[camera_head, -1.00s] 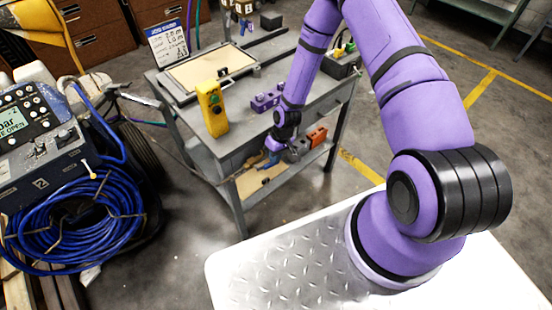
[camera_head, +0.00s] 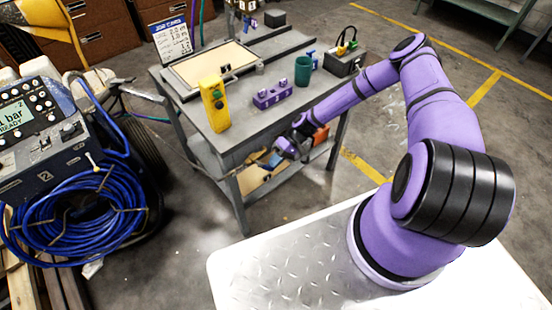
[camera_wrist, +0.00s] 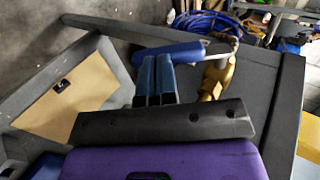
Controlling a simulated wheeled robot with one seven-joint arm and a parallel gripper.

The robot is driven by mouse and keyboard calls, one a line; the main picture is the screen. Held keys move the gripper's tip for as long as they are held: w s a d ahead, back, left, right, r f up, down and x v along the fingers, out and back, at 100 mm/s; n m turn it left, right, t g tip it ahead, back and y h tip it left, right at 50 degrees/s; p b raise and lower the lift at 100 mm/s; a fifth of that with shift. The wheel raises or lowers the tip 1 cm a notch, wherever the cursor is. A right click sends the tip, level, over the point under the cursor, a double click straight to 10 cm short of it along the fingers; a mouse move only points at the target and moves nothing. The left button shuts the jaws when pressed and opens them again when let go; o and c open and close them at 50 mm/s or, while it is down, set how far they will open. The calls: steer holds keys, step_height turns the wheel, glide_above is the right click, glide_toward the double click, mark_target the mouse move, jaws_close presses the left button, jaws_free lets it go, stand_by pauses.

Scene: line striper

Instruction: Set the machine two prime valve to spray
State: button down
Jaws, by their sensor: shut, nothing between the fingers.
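Machine two (camera_head: 45,160), a dark blue-grey unit marked "2", stands at the left in the head view. Its display (camera_head: 14,117) reads "1 bar" and "READY". A small pale-tipped lever (camera_head: 92,161) sticks out from its front; I cannot tell for sure that this is the prime valve, or its setting. My gripper (camera_head: 277,160) is at the lower front of the workbench, well right of the machine. In the wrist view my blue fingers (camera_wrist: 154,62) are shut and empty, close to a blue-handled tool (camera_wrist: 170,51) with a brass part; contact is unclear.
A coiled blue hose (camera_head: 80,215) hangs on the machine's front. The grey workbench (camera_head: 240,135) carries a yellow pendant (camera_head: 214,104), a purple block (camera_head: 272,95) and a teal cup (camera_head: 303,70). An orange item (camera_head: 321,134) sits on its lower shelf. Open floor lies between machine and bench.

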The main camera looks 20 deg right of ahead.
steer(key=shift+s+a+f, duration=0.15)
steer(key=shift+a+f, duration=0.35)
steer(key=shift+f, duration=0.15)
steer(key=shift+s+a+f, duration=0.15)
steer(key=shift+a+f, duration=0.35)
steer(key=shift+f, duration=0.1)
steer(key=shift+s+a+f, duration=0.2)
steer(key=shift+a+f, duration=0.2)
steer(key=shift+a, duration=0.2)
steer(key=shift+s+a, duration=0.1)
steer(key=shift+a, duration=0.05)
steer(key=shift+f, duration=0.1)
